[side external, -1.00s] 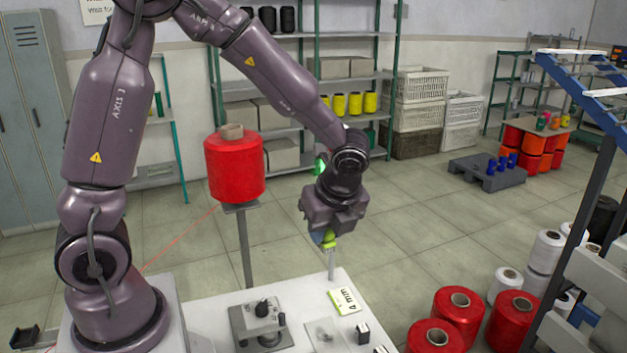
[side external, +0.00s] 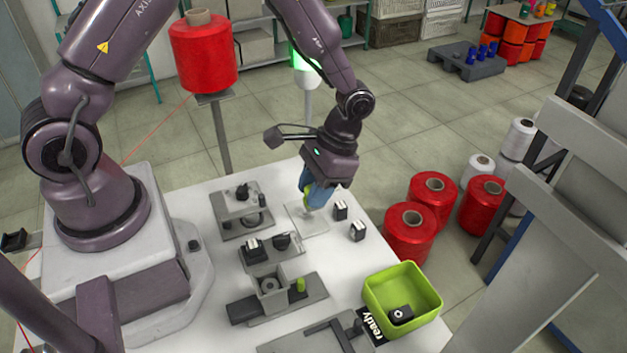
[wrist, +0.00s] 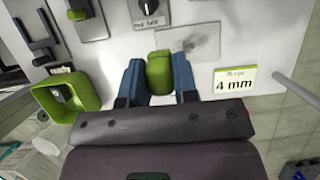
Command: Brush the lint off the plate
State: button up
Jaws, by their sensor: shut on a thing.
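My gripper (side external: 309,196) points down over the plate (side external: 292,222) at the far side of the white table. Its blue fingers are shut on a green brush (side external: 308,188), whose lower end is close to the plate; I cannot tell whether it touches. In the wrist view the green brush (wrist: 159,72) sits between my two blue fingers (wrist: 158,77). The plate (wrist: 205,32) is a flat, pale, see-through square just beyond the brush. A grey smudge of lint (wrist: 187,43) lies on it, partly hidden by the brush.
Two small black-and-white blocks (side external: 340,210) stand right of the plate. Grey fixtures (side external: 240,212) stand left and in front. A green bin (side external: 402,290) holds a black piece. A "4 mm" card (wrist: 235,82) and a thin post (wrist: 297,92) are near my gripper.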

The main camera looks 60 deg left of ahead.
jog(key=shift+f, duration=2.7)
jog(key=shift+a+f, duration=0.4)
jog(key=shift+f, duration=0.35)
jog(key=shift+c, duration=0.6)
jog(key=shift+w+a, duration=0.2)
jog(key=shift+a, duration=1.55)
jog(key=shift+w+a, duration=0.15)
jog(key=shift+a, duration=1.55)
jog(key=shift+s+d, duration=0.2)
jog(key=shift+d, duration=1.75)
jog(key=shift+s+d, duration=0.15)
jog(key=shift+d, duration=1.8)
jog(key=shift+a+r, duration=0.1)
jog(key=shift+r, duration=4)
jog(key=shift+f, duration=0.2)
